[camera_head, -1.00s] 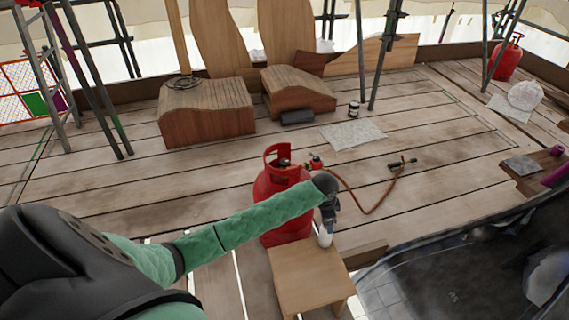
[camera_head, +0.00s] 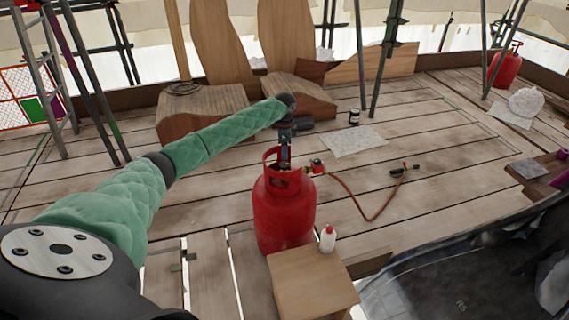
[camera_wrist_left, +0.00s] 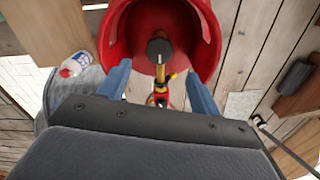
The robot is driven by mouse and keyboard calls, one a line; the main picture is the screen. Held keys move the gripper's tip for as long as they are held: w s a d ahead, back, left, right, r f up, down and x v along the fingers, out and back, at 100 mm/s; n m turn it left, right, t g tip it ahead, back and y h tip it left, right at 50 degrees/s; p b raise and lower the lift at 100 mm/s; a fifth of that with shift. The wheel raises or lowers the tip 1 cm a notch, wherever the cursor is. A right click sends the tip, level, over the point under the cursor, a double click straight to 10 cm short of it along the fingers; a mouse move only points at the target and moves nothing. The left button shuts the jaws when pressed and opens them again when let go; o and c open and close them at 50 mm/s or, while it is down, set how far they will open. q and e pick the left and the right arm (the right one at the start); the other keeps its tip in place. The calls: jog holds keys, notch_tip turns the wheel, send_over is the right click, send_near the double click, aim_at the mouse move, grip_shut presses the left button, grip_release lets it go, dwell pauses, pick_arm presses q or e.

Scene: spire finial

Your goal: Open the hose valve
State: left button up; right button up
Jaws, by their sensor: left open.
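A red gas cylinder (camera_head: 283,215) stands upright on the deck, with a collar around its top. A red fitting (camera_head: 317,166) sits at the collar's right side, and an orange-brown hose (camera_head: 352,195) runs from it. My left gripper (camera_head: 285,160) points down at the collar opening. In the left wrist view, its two blue fingers (camera_wrist_left: 160,88) are open and apart, with nothing held. Between and just beyond them show a dark round knob (camera_wrist_left: 160,48) on brass and red-and-yellow fittings (camera_wrist_left: 159,92). The lower fittings are partly hidden by the gripper body. My right gripper is not in view.
A torch-like tool (camera_head: 404,168) lies on the deck at the hose's end. Dark sheeting (camera_head: 420,280) fills the lower right.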

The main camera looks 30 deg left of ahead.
aim_at(284, 164)
pick_arm(q)
notch_tip(284, 164, down, 7)
jog(key=shift+f, duration=0.2)
dwell(0.4)
jog(key=c, duration=1)
